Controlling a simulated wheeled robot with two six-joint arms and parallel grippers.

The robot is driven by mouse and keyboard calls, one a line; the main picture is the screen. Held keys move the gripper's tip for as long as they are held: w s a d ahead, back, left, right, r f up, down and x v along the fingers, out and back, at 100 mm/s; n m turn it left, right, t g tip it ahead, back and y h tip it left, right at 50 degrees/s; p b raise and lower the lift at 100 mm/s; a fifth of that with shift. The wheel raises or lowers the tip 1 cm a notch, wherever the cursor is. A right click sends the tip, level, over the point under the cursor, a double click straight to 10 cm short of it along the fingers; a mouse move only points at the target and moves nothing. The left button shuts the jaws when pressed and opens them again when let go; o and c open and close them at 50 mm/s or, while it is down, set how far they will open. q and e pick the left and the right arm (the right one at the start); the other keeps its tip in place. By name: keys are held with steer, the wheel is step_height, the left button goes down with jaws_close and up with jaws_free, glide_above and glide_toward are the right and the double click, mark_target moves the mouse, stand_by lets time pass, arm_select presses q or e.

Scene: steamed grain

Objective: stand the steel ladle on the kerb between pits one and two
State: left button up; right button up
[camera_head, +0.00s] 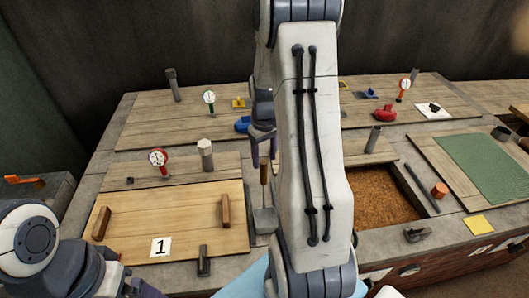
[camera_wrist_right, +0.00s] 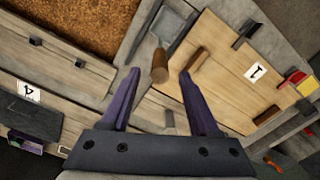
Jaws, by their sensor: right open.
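The steel ladle (camera_head: 264,220) has a grey scoop and a wooden handle. It appears upright on the kerb (camera_wrist_right: 147,45) between pit one, covered by a wooden lid (camera_head: 190,215) marked 1, and pit two, which is open with brown grain (camera_head: 385,195). The ladle (camera_wrist_right: 171,24) also shows in the right wrist view, its handle end towards the camera. My right gripper (camera_head: 264,158) is open just above the handle; its fingers (camera_wrist_right: 159,72) are apart on either side of the handle end, with a gap visible. My left gripper (camera_head: 140,288) is partly cut off at the bottom left.
A blue object (camera_head: 242,124) and red object (camera_head: 385,113) sit farther back. A green mat (camera_head: 487,165) and yellow square (camera_head: 480,225) lie right. My right arm hides part of the middle.

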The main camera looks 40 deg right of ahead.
steer(key=shift+r, duration=1.25)
steer(key=shift+a+r, duration=0.1)
steer(key=shift+a, duration=0.1)
steer(key=s+a+r+n, duration=0.2)
steer(key=s+a, duration=0.1)
steer(key=a, duration=0.6)
steer(key=s+a+r+n, duration=0.2)
steer(key=a+r, duration=0.1)
steer(key=a, duration=0.6)
steer(key=s+a+r+n, duration=0.2)
steer(key=s+a, duration=0.1)
steer(key=a, duration=0.6)
steer(key=s+a+n+y, duration=0.1)
steer(key=s+a, duration=0.4)
steer(key=s, duration=0.5)
steer(key=shift+s+r+n, duration=0.25)
steer(key=shift+r+n, duration=0.1)
steer(key=shift+n, duration=0.25)
